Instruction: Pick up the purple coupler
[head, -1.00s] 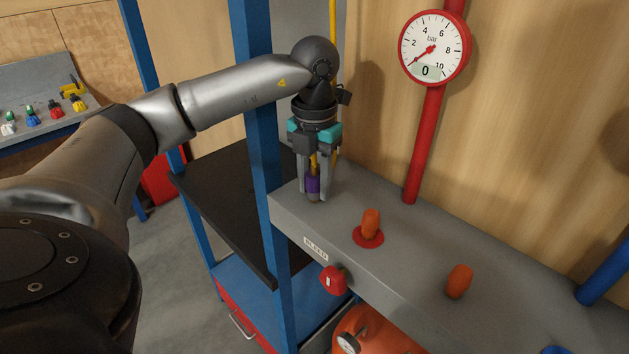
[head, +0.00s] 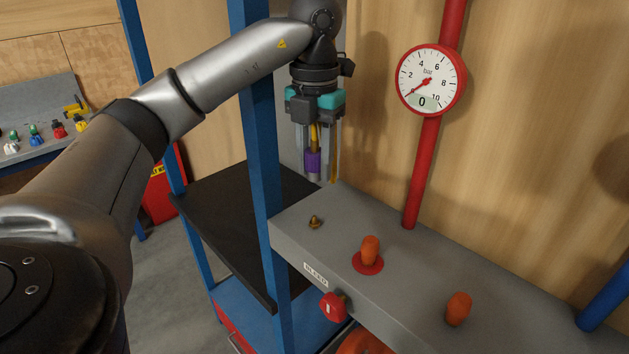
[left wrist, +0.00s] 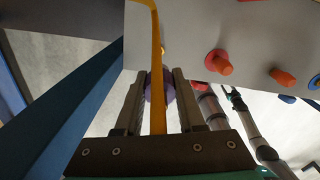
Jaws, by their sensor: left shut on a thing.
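My left gripper (head: 314,169) is shut on the purple coupler (head: 313,160) and holds it upright above the grey bench block. The coupler's purple body shows between the two fingers, with a yellow hose (head: 315,135) running up from it. In the left wrist view the purple coupler (left wrist: 169,93) sits between the fingertips, partly hidden behind the yellow hose (left wrist: 157,60). A small brass fitting (head: 315,222) stands bare on the grey block, below and apart from the coupler. My right gripper cannot be made out for certain.
The grey block (head: 420,268) carries orange plugs (head: 370,250) and a red BLEED knob (head: 333,306). A gauge (head: 431,79) on a red pipe reads 0. A blue post (head: 262,150) stands close left of the gripper. A black shelf (head: 215,215) lies behind it.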

